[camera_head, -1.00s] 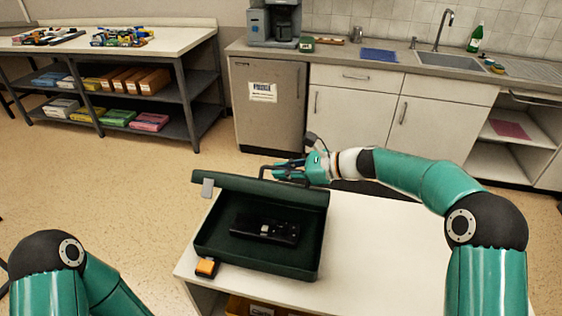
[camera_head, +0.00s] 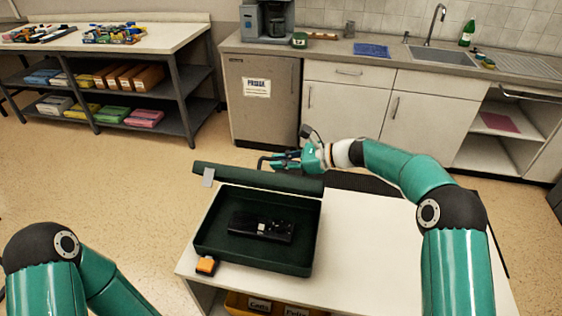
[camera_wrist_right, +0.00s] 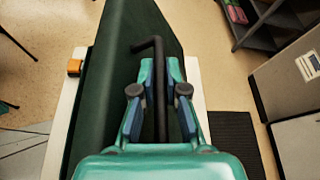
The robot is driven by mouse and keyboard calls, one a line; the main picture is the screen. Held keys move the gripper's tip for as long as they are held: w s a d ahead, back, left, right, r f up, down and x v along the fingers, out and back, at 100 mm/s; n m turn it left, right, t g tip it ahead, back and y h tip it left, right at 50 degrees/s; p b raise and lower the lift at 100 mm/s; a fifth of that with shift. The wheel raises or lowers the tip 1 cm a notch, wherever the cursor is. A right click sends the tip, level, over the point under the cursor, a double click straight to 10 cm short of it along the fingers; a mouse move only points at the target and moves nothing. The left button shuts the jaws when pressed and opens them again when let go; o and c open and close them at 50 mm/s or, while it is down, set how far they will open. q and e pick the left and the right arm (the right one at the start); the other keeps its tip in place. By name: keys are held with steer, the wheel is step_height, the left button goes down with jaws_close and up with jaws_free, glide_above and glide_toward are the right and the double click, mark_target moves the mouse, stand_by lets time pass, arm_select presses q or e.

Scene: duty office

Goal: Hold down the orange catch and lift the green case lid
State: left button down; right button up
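The dark green case (camera_head: 205,238) stands open on a white table. Its green lid (camera_head: 258,179) is raised at the back, with a grey tab (camera_head: 208,177) at its left end. The orange catch (camera_head: 205,265) sits at the case's front left corner, with nothing on it; it also shows in the right wrist view (camera_wrist_right: 75,67). A black device (camera_head: 262,226) lies inside the case. My right gripper (camera_head: 282,161) is behind the lid. In the wrist view its fingers (camera_wrist_right: 161,70) close around the dark lid handle (camera_wrist_right: 160,100). My left gripper is out of view; only its arm shows, lower left.
The white table (camera_head: 365,240) is bare right of the case. A yellow bin (camera_head: 240,303) is below its front edge. A kitchen counter (camera_head: 330,50) and a shelf bench (camera_head: 170,42) stand behind, with open floor between.

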steer(key=shift+o, duration=0.6)
steer(key=shift+d+r, duration=0.1)
steer(key=shift+d, duration=0.05)
steer(key=v, duration=1.1)
steer(key=shift+s+d+r, duration=0.1)
steer(key=shift+s+d, duration=0.05)
steer(key=shift+d, duration=0.15)
